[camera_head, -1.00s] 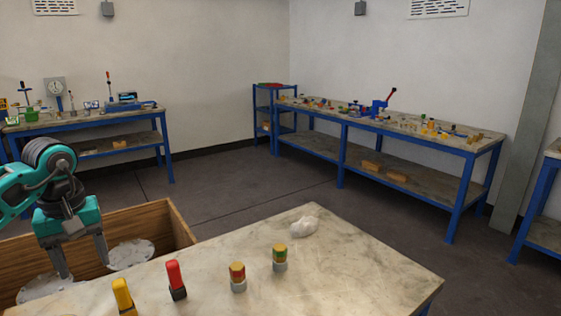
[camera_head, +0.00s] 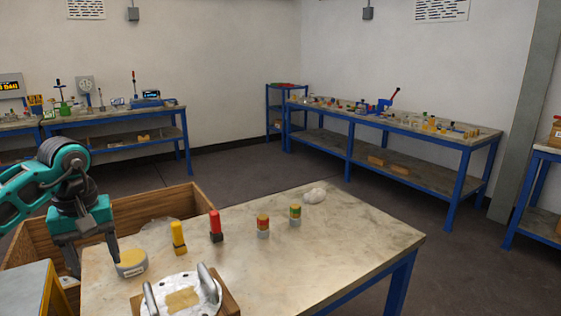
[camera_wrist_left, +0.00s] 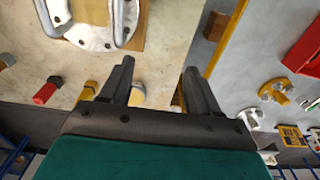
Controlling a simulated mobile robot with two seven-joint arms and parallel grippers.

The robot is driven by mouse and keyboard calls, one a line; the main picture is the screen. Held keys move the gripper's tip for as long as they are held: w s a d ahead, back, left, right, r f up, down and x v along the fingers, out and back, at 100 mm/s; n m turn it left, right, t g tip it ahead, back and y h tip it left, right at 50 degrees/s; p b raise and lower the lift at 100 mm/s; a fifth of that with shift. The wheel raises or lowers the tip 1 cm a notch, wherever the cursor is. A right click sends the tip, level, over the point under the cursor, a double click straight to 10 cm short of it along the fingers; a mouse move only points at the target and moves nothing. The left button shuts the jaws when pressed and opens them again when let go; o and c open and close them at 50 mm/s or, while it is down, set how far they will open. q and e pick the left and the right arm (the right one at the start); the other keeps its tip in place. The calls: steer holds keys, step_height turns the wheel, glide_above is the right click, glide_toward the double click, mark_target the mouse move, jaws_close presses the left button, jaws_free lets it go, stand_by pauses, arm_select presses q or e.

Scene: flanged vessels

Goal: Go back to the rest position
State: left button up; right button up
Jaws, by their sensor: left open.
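My left gripper (camera_head: 93,258) points down at the table's left edge, beside the round tin with a yellow top (camera_head: 130,263). Its fingers are apart with nothing between them; the left wrist view also shows the empty gap between the fingertips (camera_wrist_left: 158,70). In that view one finger partly hides the tin. A white flanged lid with two grey handles (camera_head: 207,284) sits on a wooden block at the table's front; it also shows in the left wrist view (camera_wrist_left: 92,32). My right gripper is not in view.
The worktable (camera_head: 340,235) carries a yellow piece (camera_head: 179,238), a red piece (camera_head: 215,226), two banded cylinders and a white lump (camera_head: 315,196). A wooden crate (camera_head: 185,203) stands behind my gripper. A yellow-edged grey surface (camera_head: 28,290) is at front left. The table's right side is clear.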

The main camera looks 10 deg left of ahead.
arm_select(q)
steer(key=d+f+n+h, duration=0.1)
steer(key=d+f+h, duration=0.2)
steer(key=d, duration=0.3)
steer(key=s+d+f+n+h, duration=0.1)
steer(key=d+f+h, duration=0.1)
steer(key=d, duration=0.4)
steer(key=d+f+n+h, duration=0.1)
steer(key=d+f+h, duration=0.2)
steer(key=d, duration=0.3)
steer(key=s+d+r+n+t+h, duration=0.1)
steer(key=d+r+n+t+h, duration=0.15)
steer(key=d+n+h, duration=0.45)
steer(key=s+d+r+n+t+h, duration=0.1)
steer(key=s+d+n+t+h, duration=0.15)
steer(key=d+n, duration=0.5)
steer(key=a+f+n+t+y, duration=0.4)
steer(key=f+n+t+y, duration=0.15)
steer(key=n, duration=1.05)
steer(key=a+f+n+t+y, duration=0.4)
steer(key=f+n+t+y, duration=0.15)
steer(key=n, duration=0.95)
steer(key=s+a+f+n+g+y, duration=0.2)
steer(key=s+f+n+g+y, duration=0.2)
steer(key=s+f+n, duration=0.7)
steer(key=shift+a+f+n+g, duration=0.4)
steer(key=shift+f+n+g, duration=0.35)
steer(key=shift+n, duration=0.2)
steer(key=shift+s, duration=0.1)
